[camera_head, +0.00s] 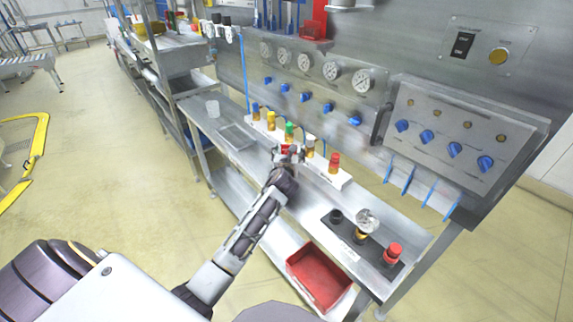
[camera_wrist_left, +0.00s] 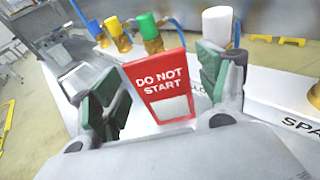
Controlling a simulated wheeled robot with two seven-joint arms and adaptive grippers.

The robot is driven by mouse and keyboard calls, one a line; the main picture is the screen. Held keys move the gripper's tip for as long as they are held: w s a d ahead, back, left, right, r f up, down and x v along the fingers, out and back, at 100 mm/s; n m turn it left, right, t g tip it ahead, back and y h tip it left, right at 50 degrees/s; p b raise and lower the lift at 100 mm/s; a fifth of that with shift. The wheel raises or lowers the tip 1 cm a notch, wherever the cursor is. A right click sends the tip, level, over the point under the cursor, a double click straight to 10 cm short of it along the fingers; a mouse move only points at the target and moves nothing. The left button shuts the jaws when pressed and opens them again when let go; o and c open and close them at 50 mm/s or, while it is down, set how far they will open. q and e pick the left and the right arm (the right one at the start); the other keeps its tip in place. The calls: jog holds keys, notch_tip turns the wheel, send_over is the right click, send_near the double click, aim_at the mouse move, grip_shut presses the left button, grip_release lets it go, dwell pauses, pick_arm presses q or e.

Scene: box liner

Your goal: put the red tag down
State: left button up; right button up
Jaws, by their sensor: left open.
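The red tag (camera_wrist_left: 163,85) reads "DO NOT START" and has a white panel low on its face. It stands nearly upright, slightly tilted, in front of the green-capped fitting (camera_wrist_left: 150,32). My left gripper (camera_wrist_left: 160,92) is open, with one green-padded finger on each side of the tag and gaps visible beside it. In the head view, my left gripper (camera_head: 289,154) is at the bench's row of fittings, and a small red part of the tag (camera_head: 285,148) shows there. The tag's lower edge meets a white surface; whether it rests on it is hard to tell. My right gripper is not in view.
A white rack (camera_head: 322,168) holds several capped fittings, including a red-capped one (camera_head: 334,161). A dark tray (camera_head: 368,262) with several parts lies to the right. A red bin (camera_head: 319,277) sits on the lower shelf. A gauge panel (camera_head: 310,85) rises behind.

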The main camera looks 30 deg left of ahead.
pick_arm(q)
jog(key=v, duration=1)
jog(key=shift+s, duration=0.35)
jog(key=shift+d+r, duration=0.15)
